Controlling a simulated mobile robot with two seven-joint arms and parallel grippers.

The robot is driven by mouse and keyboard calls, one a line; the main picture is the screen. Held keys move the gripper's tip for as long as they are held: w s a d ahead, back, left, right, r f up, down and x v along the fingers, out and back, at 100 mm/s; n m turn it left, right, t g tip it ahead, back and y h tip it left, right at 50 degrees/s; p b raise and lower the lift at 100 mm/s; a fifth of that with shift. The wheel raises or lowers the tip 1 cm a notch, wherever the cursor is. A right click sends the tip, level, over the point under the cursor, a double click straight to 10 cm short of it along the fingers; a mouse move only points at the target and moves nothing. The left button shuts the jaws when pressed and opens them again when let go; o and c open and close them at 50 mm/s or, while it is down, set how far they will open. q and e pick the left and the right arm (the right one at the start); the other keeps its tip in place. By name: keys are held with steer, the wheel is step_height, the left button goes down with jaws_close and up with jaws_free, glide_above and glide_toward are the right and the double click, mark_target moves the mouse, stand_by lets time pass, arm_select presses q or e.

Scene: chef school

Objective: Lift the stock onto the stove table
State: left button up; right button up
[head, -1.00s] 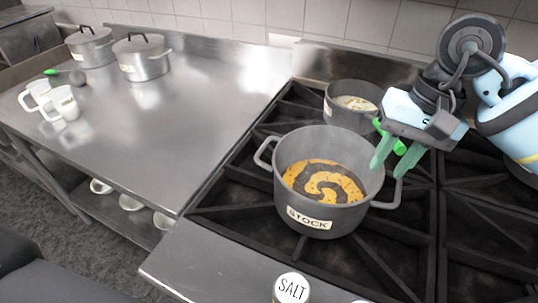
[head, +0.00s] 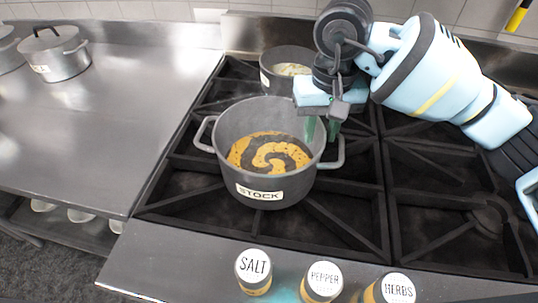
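The stock pot (head: 262,170), grey with a "STOCK" label and orange-brown swirled liquid, stands upright on the black stove grates. It has a loop handle on each side. My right gripper (head: 322,130) points down at the pot's right rim, near the right handle. Its green fingers show a gap between them, one over the inside of the pot and one outside the rim. Whether they touch the pot I cannot tell. My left gripper is out of view. The stove table (head: 110,120) is a bare steel surface left of the burners.
A smaller grey pot (head: 268,72) with pale contents stands behind the stock pot. A lidded pot (head: 60,62) is at the back left. Salt (head: 254,271), pepper (head: 322,282) and herbs (head: 396,289) jars line the front edge. The right burners are empty.

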mark_target(317, 144)
steer(key=shift+s+f+p, duration=0.1)
steer(key=shift+f+p, duration=0.25)
steer(key=shift+f, duration=1.9)
jaws_close()
steer(key=shift+r, duration=0.1)
steer(key=shift+a+r, duration=0.1)
